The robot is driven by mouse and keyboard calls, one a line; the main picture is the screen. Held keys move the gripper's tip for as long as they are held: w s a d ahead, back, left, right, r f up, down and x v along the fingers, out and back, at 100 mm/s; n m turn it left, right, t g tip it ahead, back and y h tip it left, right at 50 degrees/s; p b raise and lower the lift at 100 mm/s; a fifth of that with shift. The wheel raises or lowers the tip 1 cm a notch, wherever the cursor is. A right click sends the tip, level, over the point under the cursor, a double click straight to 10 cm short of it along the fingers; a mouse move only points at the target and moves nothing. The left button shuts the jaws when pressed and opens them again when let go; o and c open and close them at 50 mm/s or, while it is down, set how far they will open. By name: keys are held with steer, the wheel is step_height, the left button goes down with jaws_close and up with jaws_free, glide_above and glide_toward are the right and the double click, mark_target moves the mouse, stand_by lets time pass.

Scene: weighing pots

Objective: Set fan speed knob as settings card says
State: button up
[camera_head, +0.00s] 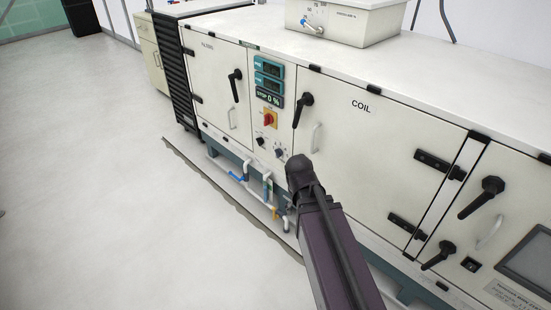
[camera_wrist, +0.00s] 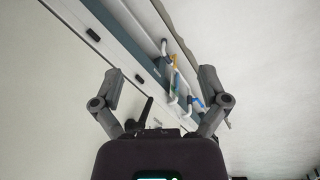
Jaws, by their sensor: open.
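In the head view a control panel on the long white cabinet carries a small black knob (camera_head: 260,141) and, lower right, a pale dial knob (camera_head: 280,153). I cannot tell which is the fan speed knob, and their pointers are too small to read. A display (camera_head: 269,99) above reads STOP 0 %. I cannot make out a settings card. My gripper (camera_wrist: 160,76) is open and empty in the wrist view, fingers wide apart. In the head view my arm ends just below and right of the panel, apparently in front of the cabinet, hiding part of it.
A red and yellow switch (camera_head: 270,119) sits above the knobs. Black door handles (camera_head: 303,108) stick out beside the panel. Pipes with blue and yellow valves (camera_head: 240,177) run below the cabinet; they also show in the wrist view (camera_wrist: 180,78). The floor (camera_head: 100,200) at left is clear.

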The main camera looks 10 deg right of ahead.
steer(key=w+d+f+n+t+h+b, duration=0.1)
steer(key=w+f+n+t+h+b, duration=0.15)
steer(key=w+f+b, duration=0.35)
steer(key=n+t+h+b, duration=0.5)
steer(key=n+t+b, duration=0.5)
steer(key=n+b, duration=0.55)
glide_toward(277, 153)
steer(key=s+a, duration=0.1)
steer(key=s+a+m+b, duration=0.1)
steer(key=shift+s+a+r+m, duration=0.2)
steer(key=shift+s+a+m, duration=0.1)
steer(key=shift+s, duration=0.1)
steer(key=shift+w, duration=0.1)
steer(key=shift+g, duration=0.25)
steer(key=b+x, duration=0.3)
steer(key=x, duration=1)
steer(key=shift+w+d, duration=0.2)
steer(key=shift+d, duration=0.15)
steer(key=shift+c, duration=0.2)
steer(key=shift+r, duration=0.1)
steer(key=c, duration=1.1)
